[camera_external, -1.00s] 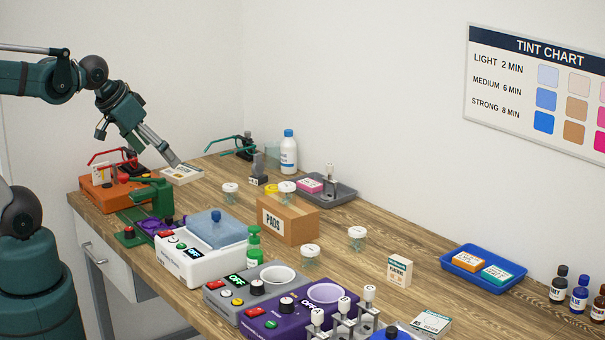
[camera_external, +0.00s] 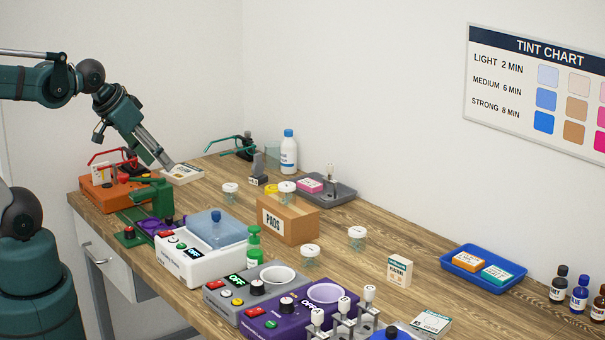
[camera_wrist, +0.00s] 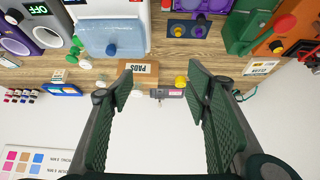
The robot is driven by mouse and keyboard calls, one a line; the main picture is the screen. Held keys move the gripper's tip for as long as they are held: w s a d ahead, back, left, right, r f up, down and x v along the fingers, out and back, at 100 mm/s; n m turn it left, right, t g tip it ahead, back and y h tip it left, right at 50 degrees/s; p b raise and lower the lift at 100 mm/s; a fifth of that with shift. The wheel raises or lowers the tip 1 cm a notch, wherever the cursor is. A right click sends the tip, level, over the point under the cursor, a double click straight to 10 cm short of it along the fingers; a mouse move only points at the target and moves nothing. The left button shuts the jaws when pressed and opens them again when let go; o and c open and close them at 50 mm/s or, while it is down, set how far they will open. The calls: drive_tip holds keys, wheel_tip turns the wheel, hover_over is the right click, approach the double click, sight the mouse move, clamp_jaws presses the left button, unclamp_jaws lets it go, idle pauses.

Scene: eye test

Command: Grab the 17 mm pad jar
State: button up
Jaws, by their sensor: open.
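Several small clear jars with white lids stand on the bench in the external view: one left of the PADS box (camera_external: 230,193), one at the box's back edge (camera_external: 287,188), one in front of it (camera_external: 310,256) and one to its right (camera_external: 357,238). Their lid markings are too small to read, so I cannot tell which is the 17 mm pad jar. My gripper (camera_external: 168,165) is over the far left of the bench, well apart from these jars. In the wrist view my gripper (camera_wrist: 160,86) is open, with nothing between its fingers.
The brown PADS box (camera_external: 287,220) stands mid-bench. A white heater with a blue lid (camera_external: 215,228), a green press (camera_external: 152,195) and an orange unit (camera_external: 112,194) crowd the left. A white bottle (camera_external: 288,153) and grey tray (camera_external: 325,196) stand behind.

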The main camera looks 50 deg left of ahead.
idle(0.4)
drive_tip(key=m+g+h+p, duration=0.3)
drive_tip(key=m+g, duration=0.1)
drive_tip(key=m, duration=0.5)
hover_over(308, 248)
drive_tip(key=s+a, duration=0.1)
drive_tip(key=s, duration=0.1)
wheel_tip(308, 248, down, 16)
drive_tip(key=shift+f, duration=0.2)
drive_tip(key=shift+f, duration=0.1)
drive_tip(key=shift+x, duration=1.2)
drive_tip(key=shift+a+b+x, duration=0.2)
drive_tip(key=shift+b+x, duration=0.15)
drive_tip(key=shift+x, duration=2.2)
